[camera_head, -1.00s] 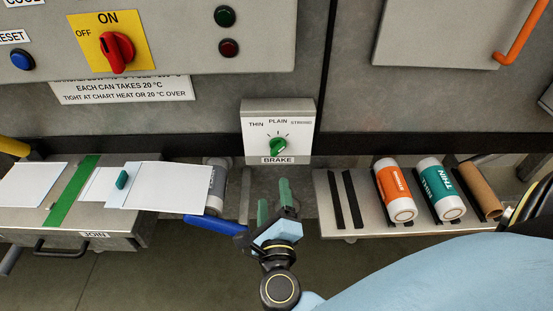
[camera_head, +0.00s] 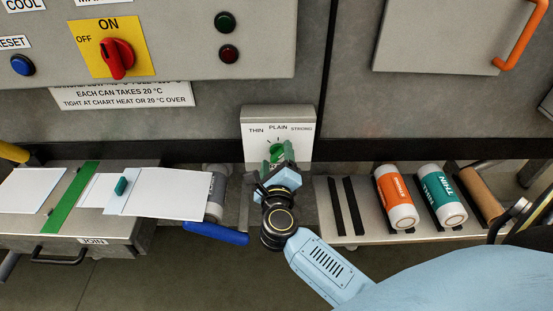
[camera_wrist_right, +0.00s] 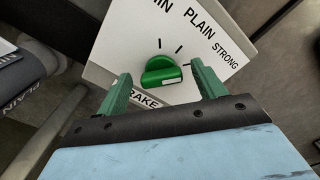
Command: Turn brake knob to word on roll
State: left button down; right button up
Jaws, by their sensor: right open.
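The green brake knob (camera_head: 276,152) sits on a white-faced box marked THIN, PLAIN, STRONG and BRAKE. In the right wrist view the knob (camera_wrist_right: 160,73) is a bar-shaped grip with a white mark low on its right side; I cannot tell for sure which word it points to. My right gripper (camera_head: 277,163) is in front of the knob. Its green fingers (camera_wrist_right: 161,88) are open, one on each side of the knob, with gaps visible. A grey roll (camera_head: 216,188) sits left of the box; its lettering looks like PLAIN in the wrist view (camera_wrist_right: 22,92). My left gripper is out of view.
A blue handle (camera_head: 215,233) lies below the grey roll, left of my right gripper. On the right shelf (camera_head: 358,222) are an orange roll (camera_head: 393,190), a teal THIN roll (camera_head: 440,190) and a brown tube (camera_head: 480,193). White sheets lie on the JOIN table (camera_head: 60,225).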

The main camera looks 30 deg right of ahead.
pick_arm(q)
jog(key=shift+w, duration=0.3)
pick_arm(e)
jog(key=shift+w+d, duration=0.1)
jog(key=shift+w, duration=0.05)
jog(key=shift+c, duration=0.4)
jog(key=c, duration=0.9)
jog(key=shift+r+n+p, duration=0.1)
jog(key=shift+n+p, duration=0.5)
jog(key=shift+p, duration=0.4)
jog(key=n+p, duration=0.3)
jog(key=p, duration=0.1)
jog(key=shift+n, duration=0.4)
jog(key=shift+n+p, duration=0.3)
jog(key=shift+p, duration=0.2)
jog(key=shift+f+n+p, duration=0.2)
jog(key=shift+n+p, duration=0.45)
jog(key=shift+n, duration=0.05)
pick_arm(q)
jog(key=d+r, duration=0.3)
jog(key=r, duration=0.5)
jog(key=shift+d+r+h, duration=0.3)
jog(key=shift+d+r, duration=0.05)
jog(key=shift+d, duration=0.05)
pick_arm(e)
jog(key=shift+f+n, duration=0.1)
jog(key=shift+n, duration=0.3)
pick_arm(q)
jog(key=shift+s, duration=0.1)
